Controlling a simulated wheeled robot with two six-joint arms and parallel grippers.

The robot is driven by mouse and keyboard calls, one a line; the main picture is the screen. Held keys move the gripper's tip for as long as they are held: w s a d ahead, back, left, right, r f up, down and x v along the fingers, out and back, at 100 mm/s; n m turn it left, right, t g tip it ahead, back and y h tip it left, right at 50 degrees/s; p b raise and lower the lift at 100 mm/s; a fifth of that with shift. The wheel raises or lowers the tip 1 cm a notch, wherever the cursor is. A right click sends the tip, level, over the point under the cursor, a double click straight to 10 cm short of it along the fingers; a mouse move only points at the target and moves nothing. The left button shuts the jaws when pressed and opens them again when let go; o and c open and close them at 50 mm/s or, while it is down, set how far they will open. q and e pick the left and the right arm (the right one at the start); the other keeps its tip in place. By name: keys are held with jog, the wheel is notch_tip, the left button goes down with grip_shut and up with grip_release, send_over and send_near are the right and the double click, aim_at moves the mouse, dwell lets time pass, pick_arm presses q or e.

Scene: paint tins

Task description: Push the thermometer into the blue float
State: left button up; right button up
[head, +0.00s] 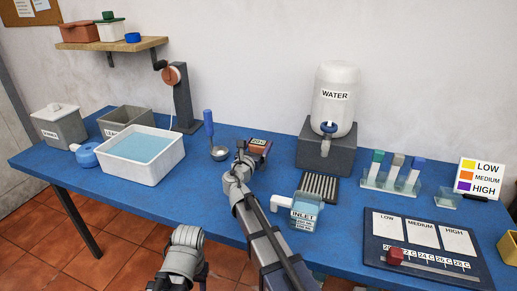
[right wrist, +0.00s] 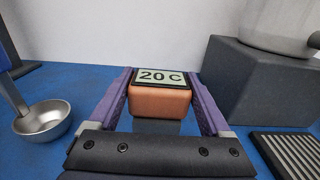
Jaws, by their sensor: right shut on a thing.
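The thermometer is an orange block with a "20 C" display (head: 258,143). In the right wrist view the thermometer (right wrist: 160,98) sits between the purple fingers of my right gripper (right wrist: 160,92), which is shut on it. A grey part shows beneath the block. In the head view my right gripper (head: 250,156) is behind the tubs' right side, near the ladle; I cannot tell whether the thermometer is clear of the table. The blue float (head: 86,156) is round and lies left of the white water tub (head: 160,175), outside it. My left gripper does not show; only part of that arm is visible.
A metal ladle (head: 219,152) with a blue handle is just left of my right gripper. A water dispenser on a grey block (head: 325,155), a black grate (head: 319,187) and an inlet container (head: 304,212) stand to the right. Grey bins (head: 125,121) are at the back left.

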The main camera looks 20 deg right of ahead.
jog(key=shift+c, duration=0.2)
notch_tip(320, 180, up, 10)
jog(key=p, duration=1)
jog(key=o, duration=0.8)
jog(key=c, duration=0.5)
notch_tip(320, 180, up, 8)
jog(key=p, duration=0.8)
jog(key=shift+r, duration=0.15)
jog(key=shift+c, duration=0.2)
